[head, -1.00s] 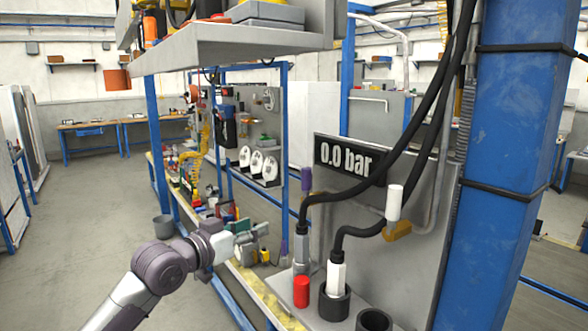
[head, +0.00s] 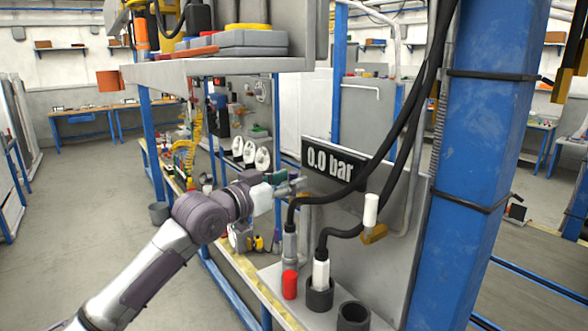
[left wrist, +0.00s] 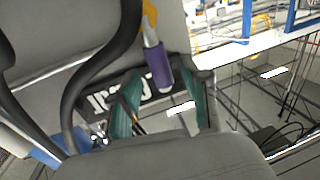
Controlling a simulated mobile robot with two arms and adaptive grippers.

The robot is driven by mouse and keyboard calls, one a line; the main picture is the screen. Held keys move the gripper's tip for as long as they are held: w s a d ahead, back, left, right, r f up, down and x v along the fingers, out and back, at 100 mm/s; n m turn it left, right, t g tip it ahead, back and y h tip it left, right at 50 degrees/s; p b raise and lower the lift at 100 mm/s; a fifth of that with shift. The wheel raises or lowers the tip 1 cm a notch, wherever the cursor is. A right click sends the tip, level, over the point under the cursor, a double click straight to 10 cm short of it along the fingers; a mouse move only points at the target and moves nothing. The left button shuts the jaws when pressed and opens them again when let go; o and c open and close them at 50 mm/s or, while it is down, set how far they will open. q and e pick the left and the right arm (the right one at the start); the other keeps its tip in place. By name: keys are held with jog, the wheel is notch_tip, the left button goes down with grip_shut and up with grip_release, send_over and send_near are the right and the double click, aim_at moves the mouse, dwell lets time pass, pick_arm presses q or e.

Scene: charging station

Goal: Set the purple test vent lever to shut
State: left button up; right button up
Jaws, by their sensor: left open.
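The purple test vent lever (left wrist: 159,68) shows in the left wrist view, with a grey shank and an orange-yellow part at its top. In the head view I cannot make it out; my left gripper covers that spot. My left gripper (head: 298,185) is beside the pressure display, at the panel's left end. In the left wrist view its two teal fingers (left wrist: 163,90) are open, with the purple handle between them in the picture. I cannot tell whether they touch it. My right gripper is not in view.
The display (head: 333,166) reads 0.0 bar. A white-handled lever (head: 371,210) stands to its right. Black hoses (head: 410,130) hang before the panel. A red cylinder (head: 290,284) and dark cups (head: 353,316) stand below. A blue post (head: 487,140) is at right.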

pick_arm(q)
jog(key=shift+x, duration=1.05)
jog(key=shift+a, duration=0.1)
grip_shut()
